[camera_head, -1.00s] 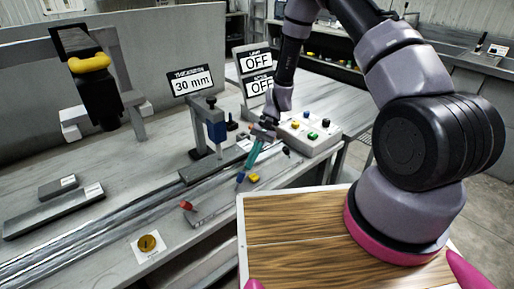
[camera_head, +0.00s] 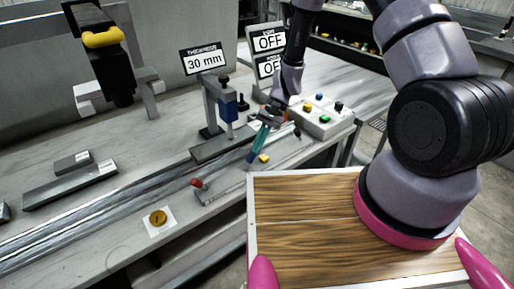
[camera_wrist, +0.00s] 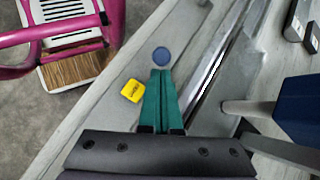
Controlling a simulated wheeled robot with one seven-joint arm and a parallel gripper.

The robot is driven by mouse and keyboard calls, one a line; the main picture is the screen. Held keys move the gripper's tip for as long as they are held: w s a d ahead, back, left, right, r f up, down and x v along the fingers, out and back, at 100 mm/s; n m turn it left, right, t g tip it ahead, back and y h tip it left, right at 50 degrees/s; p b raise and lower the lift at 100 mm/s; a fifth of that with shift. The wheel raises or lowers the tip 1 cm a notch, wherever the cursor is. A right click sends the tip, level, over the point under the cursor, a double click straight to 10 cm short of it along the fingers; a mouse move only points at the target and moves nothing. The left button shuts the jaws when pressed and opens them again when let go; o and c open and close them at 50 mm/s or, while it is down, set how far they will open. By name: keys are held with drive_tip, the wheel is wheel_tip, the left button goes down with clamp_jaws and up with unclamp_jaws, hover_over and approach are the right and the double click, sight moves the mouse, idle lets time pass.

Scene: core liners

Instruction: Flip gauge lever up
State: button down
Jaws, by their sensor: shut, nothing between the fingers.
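The thickness gauge (camera_head: 226,108) stands on the bench in the head view, a grey frame with a blue body, under a sign reading 30 mm. A small black knob (camera_head: 243,104) stands beside it, and a lever with a red knob (camera_head: 197,183) lies nearer the bench's front edge. I cannot tell for sure which is the gauge lever. My gripper (camera_head: 251,158) is shut and empty, its teal fingers pointing down in front of the gauge. In the wrist view the closed fingertips (camera_wrist: 161,72) are just short of a round blue knob (camera_wrist: 162,56); contact cannot be told.
A yellow block (camera_head: 264,158) lies close beside the fingers. A button box (camera_head: 322,118) stands behind to the right. Two signs reading OFF (camera_head: 269,40) stand at the back. A brass disc on a white card (camera_head: 158,217) and grey bars (camera_head: 70,185) lie on the left.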

drive_tip(key=shift+s+a+r+t+h, duration=0.25)
drive_tip(key=shift+a+r+t+h, duration=0.15)
drive_tip(key=shift+h, duration=0.2)
drive_tip(key=shift+s+a+r+t+h, duration=0.5)
drive_tip(key=shift+a+t+h, duration=0.25)
drive_tip(key=shift+h, duration=0.25)
drive_tip(key=shift+s+a+r+t+h, duration=0.15)
drive_tip(key=shift+s+a+t+h, duration=0.1)
drive_tip(key=shift+a+t+h, duration=0.25)
drive_tip(key=shift+s+a+r+t+h, duration=0.15)
drive_tip(key=shift+s+a+t+h, duration=0.1)
drive_tip(key=shift+h, duration=0.45)
drive_tip(key=shift+s+a+r+m+t+h, duration=0.1)
drive_tip(key=shift+s+a+m+t+h, duration=0.3)
drive_tip(key=shift+t+h, duration=0.35)
drive_tip(key=shift+s+a, duration=0.1)
drive_tip(key=shift+a, duration=0.2)
drive_tip(key=shift+r, duration=0.8)
